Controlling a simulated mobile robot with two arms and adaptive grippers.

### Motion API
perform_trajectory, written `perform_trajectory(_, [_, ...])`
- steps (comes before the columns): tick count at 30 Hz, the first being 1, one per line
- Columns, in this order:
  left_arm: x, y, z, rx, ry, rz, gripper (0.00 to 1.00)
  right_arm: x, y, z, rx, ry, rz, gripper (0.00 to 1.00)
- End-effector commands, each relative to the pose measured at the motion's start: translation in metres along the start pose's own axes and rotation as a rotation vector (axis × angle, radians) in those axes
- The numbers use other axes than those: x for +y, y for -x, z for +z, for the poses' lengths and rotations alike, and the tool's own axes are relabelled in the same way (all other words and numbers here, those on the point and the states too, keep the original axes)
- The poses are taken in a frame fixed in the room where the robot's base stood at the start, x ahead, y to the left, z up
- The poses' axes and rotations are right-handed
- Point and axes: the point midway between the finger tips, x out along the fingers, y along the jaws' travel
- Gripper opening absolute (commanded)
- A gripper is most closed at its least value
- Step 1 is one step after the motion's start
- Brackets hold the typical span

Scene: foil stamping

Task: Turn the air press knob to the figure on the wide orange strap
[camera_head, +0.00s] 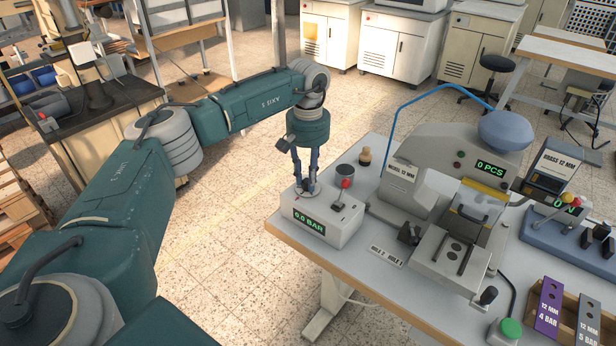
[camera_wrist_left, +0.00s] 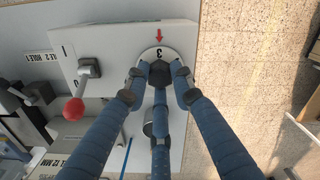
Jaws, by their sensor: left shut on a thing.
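The air press control box (camera_head: 325,222) stands at the left corner of the bench; its green display (camera_head: 309,222) seems to read 0.0 BAR. My left gripper (camera_head: 309,188) reaches down onto the box top, shut on the knob. In the left wrist view its blue fingers (camera_wrist_left: 160,85) close around the dark knob (camera_wrist_left: 159,70), hiding much of it. The white dial (camera_wrist_left: 160,52) shows a 3 near a red arrow (camera_wrist_left: 159,36) on the box. A purple strap (camera_head: 549,307) reads 12 MM 4 BAR and a grey-blue strap (camera_head: 590,325) 12 MM 5 BAR. I see no orange strap. My right gripper is out of view.
A red-balled lever (camera_head: 344,186) stands beside the knob; it shows in the left wrist view (camera_wrist_left: 75,108). A dark cylinder (camera_head: 345,171) and the stamping press (camera_head: 455,220) with a 0 PCS display are close on the right. A green button (camera_head: 510,328) is at the front edge.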

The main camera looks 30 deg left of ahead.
Motion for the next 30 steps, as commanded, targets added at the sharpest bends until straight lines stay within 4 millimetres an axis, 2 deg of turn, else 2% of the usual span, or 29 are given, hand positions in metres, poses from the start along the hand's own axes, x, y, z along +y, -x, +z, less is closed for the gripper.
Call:
perform_trajectory(1, [-0.002, 0.007, -0.008, 0.025, 0.008, 0.005, 0.0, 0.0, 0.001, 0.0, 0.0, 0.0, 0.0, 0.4])
perform_trajectory(7, [-0.001, 0.007, -0.008, 0.025, 0.009, 0.006, 0.0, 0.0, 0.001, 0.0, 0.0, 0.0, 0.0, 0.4])
perform_trajectory(8, [-0.001, 0.008, -0.008, 0.025, 0.009, 0.006, 0.28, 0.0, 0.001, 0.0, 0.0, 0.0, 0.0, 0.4])
perform_trajectory(10, [-0.002, 0.007, -0.008, 0.024, 0.009, 0.005, 0.42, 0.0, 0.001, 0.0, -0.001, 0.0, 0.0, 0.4])
perform_trajectory(18, [-0.001, 0.004, -0.004, 0.015, 0.005, 0.002, 0.42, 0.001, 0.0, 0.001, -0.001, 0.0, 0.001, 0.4])
perform_trajectory(22, [0.0, 0.011, -0.004, 0.015, 0.004, 0.002, 0.42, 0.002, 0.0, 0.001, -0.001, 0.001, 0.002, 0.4])
perform_trajectory(26, [0.0, 0.031, -0.005, 0.017, 0.004, 0.004, 0.42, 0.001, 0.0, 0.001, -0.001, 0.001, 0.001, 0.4])
perform_trajectory(30, [0.0, 0.062, -0.005, 0.018, 0.005, 0.005, 0.42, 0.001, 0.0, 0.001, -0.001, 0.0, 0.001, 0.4])
